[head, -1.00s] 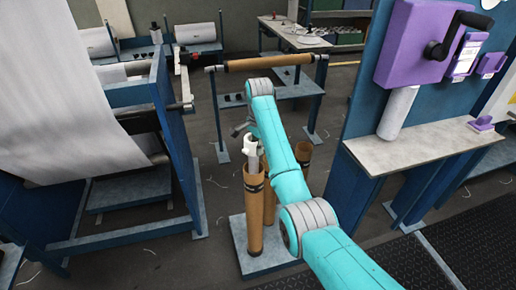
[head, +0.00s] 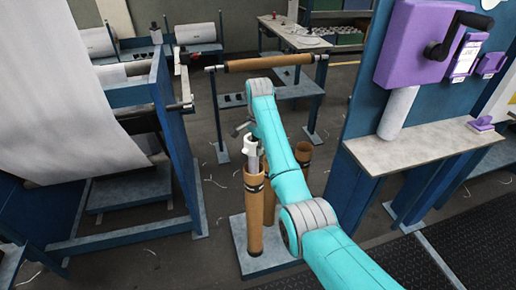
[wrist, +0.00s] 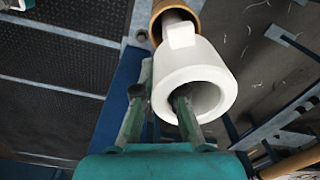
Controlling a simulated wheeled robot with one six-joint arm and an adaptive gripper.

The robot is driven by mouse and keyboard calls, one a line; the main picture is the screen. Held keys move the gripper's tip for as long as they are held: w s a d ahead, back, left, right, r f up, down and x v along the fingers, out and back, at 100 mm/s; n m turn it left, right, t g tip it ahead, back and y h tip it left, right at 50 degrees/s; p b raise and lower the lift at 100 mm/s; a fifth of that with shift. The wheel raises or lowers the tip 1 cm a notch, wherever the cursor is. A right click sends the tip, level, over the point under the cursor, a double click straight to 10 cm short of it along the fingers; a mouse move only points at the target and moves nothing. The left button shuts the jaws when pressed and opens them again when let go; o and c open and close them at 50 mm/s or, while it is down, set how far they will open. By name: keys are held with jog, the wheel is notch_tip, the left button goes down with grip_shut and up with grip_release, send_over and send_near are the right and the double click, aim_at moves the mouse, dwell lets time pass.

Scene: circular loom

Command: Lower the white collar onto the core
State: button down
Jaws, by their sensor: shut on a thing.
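The white collar (head: 249,145) is a thick ring with a small block on its side, held above the front brown core (head: 254,215). In the wrist view the collar (wrist: 205,62) shows its open bore. My gripper (wrist: 161,96) is shut on the collar's wall, one finger inside the bore and one outside. In the head view my arm partly hides the gripper. The core stands upright with a dark band near its top. I cannot tell whether collar and post touch.
More brown tubes (head: 303,157) stand close behind and right of the core on a grey base plate (head: 268,264). A blue frame with a white fabric roll (head: 70,90) is at left. A blue stand with a purple box (head: 415,42) and shelf is at right.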

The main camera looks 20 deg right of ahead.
jog(key=shift+f, duration=0.15)
jog(key=c, duration=1.2)
grip_release()
jog(key=shift+f, duration=0.15)
